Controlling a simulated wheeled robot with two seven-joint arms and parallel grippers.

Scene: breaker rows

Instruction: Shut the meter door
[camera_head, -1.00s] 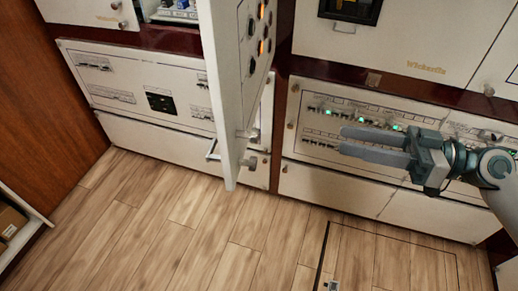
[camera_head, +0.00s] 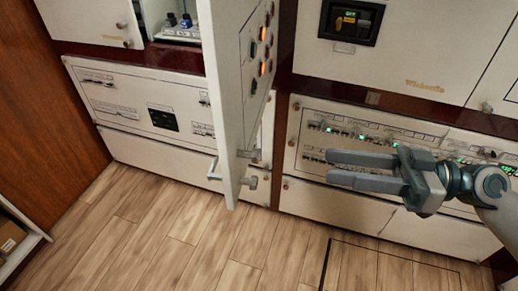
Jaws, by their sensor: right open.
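The meter door (camera_head: 228,110) is a white panel in the head view, left of centre. It stands swung open, nearly edge-on, with lit buttons and dark knobs on its right-hand face. A small handle (camera_head: 213,170) and latch parts show near its lower end. Behind it, part of an open compartment (camera_head: 178,28) with small blue parts shows at the top. My right gripper (camera_head: 328,168) is open and empty, to the right of the door and apart from it, with its fingers pointing left. My left gripper is not in view.
White lower panels with breaker rows (camera_head: 420,146) lie behind my right gripper. A black meter window (camera_head: 351,20) is at the upper right. A shelf with a cardboard box (camera_head: 10,236) is at the left edge. The wooden floor (camera_head: 190,245) is clear.

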